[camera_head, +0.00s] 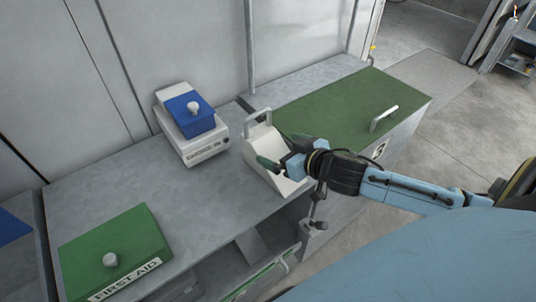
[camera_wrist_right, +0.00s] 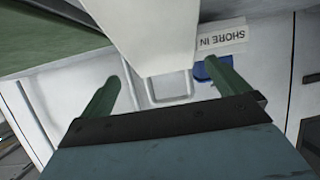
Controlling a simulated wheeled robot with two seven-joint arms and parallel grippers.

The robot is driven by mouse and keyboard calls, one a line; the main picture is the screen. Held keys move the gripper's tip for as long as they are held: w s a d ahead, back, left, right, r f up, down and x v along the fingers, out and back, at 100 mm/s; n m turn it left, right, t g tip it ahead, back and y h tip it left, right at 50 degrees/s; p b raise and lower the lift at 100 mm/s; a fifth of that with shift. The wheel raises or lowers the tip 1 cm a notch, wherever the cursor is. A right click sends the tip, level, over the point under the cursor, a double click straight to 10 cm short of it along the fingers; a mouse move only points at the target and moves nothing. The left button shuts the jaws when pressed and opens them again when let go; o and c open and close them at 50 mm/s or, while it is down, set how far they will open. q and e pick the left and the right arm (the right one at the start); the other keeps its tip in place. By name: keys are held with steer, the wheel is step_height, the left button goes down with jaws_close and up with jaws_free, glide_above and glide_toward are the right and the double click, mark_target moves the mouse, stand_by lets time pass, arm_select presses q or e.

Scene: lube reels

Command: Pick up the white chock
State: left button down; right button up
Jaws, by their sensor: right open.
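The white chock (camera_head: 258,139) is a wedge-shaped block with a loop handle at its far upper end. It stands on the grey counter near its front edge, next to the green-topped section. My right gripper (camera_head: 282,154) is open at the near side of the chock, and its green fingers and wrist hide part of it. In the right wrist view, the pale body of the chock (camera_wrist_right: 150,30) shows ahead, between the two spread fingers (camera_wrist_right: 164,75). I cannot tell whether a finger touches it. My left gripper is not in view.
A white device with a blue lid (camera_head: 190,113) stands left of the chock. A green first aid box (camera_head: 115,250) lies at the near left. The green top (camera_head: 340,105) with a metal handle (camera_head: 383,118) is right. Bare grey counter (camera_head: 135,185) lies between.

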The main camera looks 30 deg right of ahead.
mark_target(270, 146)
steer(key=shift+x, duration=1.2)
steer(key=shift+f+b+x, duration=0.2)
steer(key=shift+b+x, duration=0.45)
steer(key=shift+x, duration=2)
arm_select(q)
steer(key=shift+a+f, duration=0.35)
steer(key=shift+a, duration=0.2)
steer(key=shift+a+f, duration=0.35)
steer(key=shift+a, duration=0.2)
arm_select(e)
steer(key=shift+s+a, duration=0.1)
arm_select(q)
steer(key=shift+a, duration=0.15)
arm_select(e)
steer(key=c, duration=1.4)
steer(key=shift+r, duration=0.15)
steer(key=shift+c, duration=0.6)
